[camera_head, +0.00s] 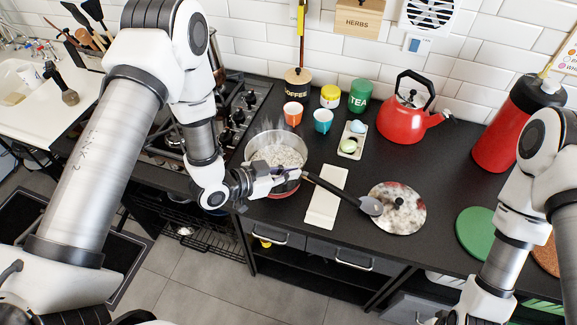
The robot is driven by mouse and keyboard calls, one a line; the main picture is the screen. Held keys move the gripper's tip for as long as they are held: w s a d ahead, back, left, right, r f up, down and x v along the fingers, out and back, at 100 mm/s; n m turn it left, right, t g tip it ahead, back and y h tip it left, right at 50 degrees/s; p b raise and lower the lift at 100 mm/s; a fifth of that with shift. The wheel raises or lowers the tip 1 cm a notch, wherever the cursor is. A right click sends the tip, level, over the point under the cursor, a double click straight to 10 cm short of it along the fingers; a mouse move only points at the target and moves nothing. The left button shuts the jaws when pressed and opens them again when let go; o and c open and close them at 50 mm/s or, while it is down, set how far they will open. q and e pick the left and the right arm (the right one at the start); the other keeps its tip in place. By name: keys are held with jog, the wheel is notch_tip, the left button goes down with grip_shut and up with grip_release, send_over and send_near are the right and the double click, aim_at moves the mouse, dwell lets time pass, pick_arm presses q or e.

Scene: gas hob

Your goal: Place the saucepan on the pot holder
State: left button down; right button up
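The saucepan (262,151) stands on the dark counter beside the hob, full of pale, steaming contents. A long black handle (338,190) with a grey end runs from its right side across a white board to the lid. My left gripper (289,176) is at the pan's near rim, in front of its wall. Its fingertips overlap the rim, so I cannot tell whether they grip it. A round green mat (482,232), possibly the pot holder, lies flat and bare at the right. My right arm partly covers it; the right gripper is out of view.
The white board (325,205) and mottled round lid (410,215) lie between pan and green mat. A brown round mat (545,254) lies at the far right. The red kettle (402,123), red dispenser (508,130), cups and jars stand behind.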

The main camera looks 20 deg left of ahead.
pick_arm(q)
jog(key=shift+f, duration=0.1)
jog(key=shift+f+b, duration=0.15)
jog(key=shift+b, duration=0.2)
jog(key=c, duration=1.3)
grip_release()
jog(key=shift+s, duration=0.1)
jog(key=shift+r+p, duration=0.4)
jog(key=b+v, duration=0.1)
jog(key=v, duration=1)
jog(key=s+a+f+n+g+y, duration=0.1)
jog(key=s+f+n+g+y, duration=0.2)
jog(key=s+f, duration=0.3)
jog(key=s+a+f+n+g+y, duration=0.2)
jog(key=s+f+n+g+y, duration=0.1)
jog(key=s+f, duration=0.3)
jog(key=s+a+f+n+g+y, duration=0.1)
jog(key=s+f+n+g+y, duration=0.2)
jog(key=s+f, duration=0.4)
jog(key=shift+s+a+f+g, duration=0.1)
jog(key=shift+a+f+g, duration=0.2)
jog(key=shift+f+g, duration=0.15)
